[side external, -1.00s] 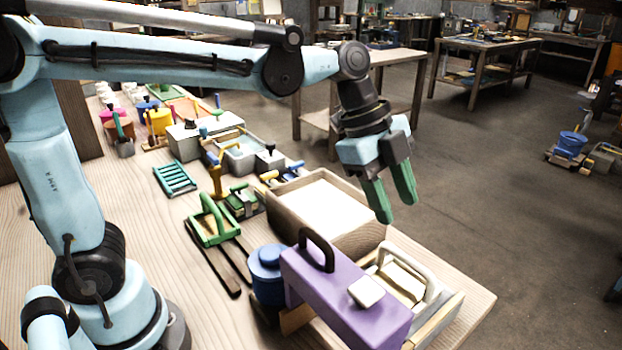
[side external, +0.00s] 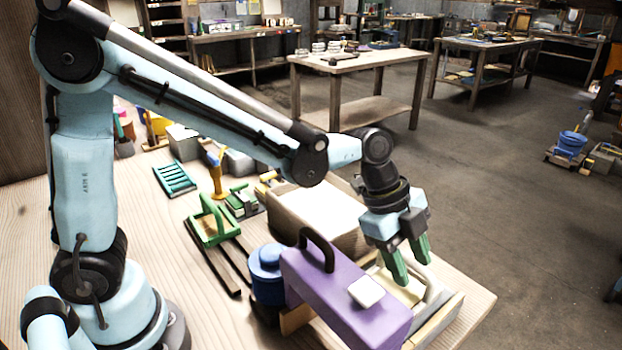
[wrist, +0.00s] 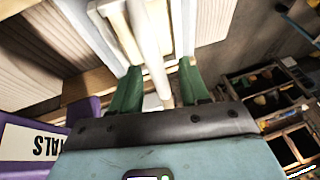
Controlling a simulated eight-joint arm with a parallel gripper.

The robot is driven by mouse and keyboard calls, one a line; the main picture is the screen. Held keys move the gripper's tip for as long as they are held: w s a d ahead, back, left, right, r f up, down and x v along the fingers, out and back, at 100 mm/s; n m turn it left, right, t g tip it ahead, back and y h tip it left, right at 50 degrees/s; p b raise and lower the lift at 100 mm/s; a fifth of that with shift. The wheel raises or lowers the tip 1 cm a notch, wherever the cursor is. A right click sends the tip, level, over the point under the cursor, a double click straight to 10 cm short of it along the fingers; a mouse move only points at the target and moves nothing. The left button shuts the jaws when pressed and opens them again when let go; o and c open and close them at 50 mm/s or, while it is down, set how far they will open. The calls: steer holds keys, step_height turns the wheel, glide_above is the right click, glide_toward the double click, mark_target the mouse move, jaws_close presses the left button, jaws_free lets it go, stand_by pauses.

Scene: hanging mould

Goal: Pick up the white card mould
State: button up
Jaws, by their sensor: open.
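The pale mould with a white arched handle (side external: 438,291) sits at the front right corner of the bench, beside a purple case; I take it to be the white card mould. My gripper (side external: 411,272) is above it, pointing down, with its two green fingers apart. In the wrist view the white handle (wrist: 148,42) runs between the open fingers (wrist: 160,68). I cannot tell whether either finger touches it. The case and the fingers hide part of the mould in the side view.
The purple case (side external: 335,295) with a black handle stands close on the left of the mould. A wooden tray (side external: 290,213) with a white inside lies behind. A blue pot (side external: 267,275) and a green-handled tool (side external: 210,222) are further left. The bench edge is close on the right.

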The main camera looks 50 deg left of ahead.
steer(key=shift+d+f, duration=0.15)
steer(key=shift+f, duration=0.15)
jaws_close()
steer(key=shift+r, duration=0.15)
